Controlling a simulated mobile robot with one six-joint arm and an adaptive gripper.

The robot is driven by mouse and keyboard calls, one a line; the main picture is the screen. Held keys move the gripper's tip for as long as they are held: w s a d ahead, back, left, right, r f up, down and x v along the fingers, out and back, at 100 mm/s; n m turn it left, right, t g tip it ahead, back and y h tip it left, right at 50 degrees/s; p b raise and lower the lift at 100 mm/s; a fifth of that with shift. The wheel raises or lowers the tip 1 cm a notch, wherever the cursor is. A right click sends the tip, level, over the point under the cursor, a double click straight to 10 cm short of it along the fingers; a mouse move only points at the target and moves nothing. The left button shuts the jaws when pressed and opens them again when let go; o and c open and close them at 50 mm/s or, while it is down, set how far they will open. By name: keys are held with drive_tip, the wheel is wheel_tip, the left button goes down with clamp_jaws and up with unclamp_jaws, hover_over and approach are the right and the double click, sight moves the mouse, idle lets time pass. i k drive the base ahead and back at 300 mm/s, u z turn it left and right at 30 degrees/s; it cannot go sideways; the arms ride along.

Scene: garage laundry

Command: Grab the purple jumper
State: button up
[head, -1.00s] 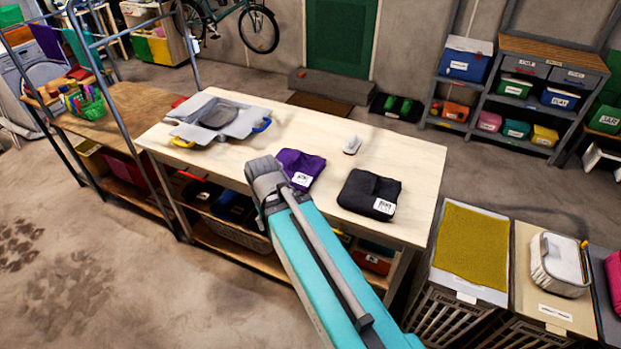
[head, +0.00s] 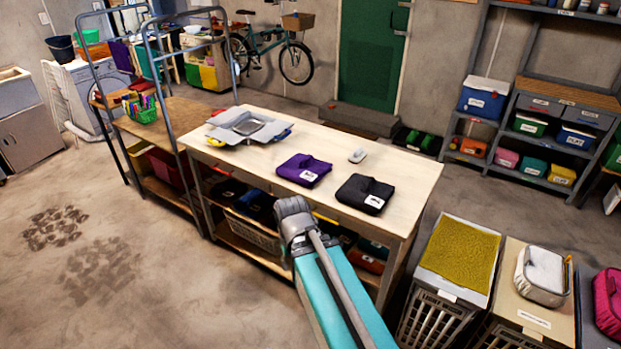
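The purple jumper (head: 304,169) lies folded on the pale wooden table (head: 398,158), near its front edge, with a small white label on it. A folded black garment (head: 365,193) with a white label lies to its right, apart from it. My arm reaches up from the bottom of the head view and ends in a grey part just in front of the table, below the purple jumper in the picture and apart from it. My gripper's fingers are not visible, hidden beyond the end of the arm.
A grey tray-like item (head: 245,126) sits on the table's left part, and a small white object (head: 357,155) lies behind the jumpers. A metal-framed bench (head: 185,117) stands left. Hampers, one with a mustard cloth (head: 461,250), stand right.

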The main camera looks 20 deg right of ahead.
sight(305, 169)
drive_tip(key=k, duration=0.4)
drive_tip(key=z, duration=1.05)
drive_tip(key=i, duration=1.45)
drive_tip(key=u, duration=0.05)
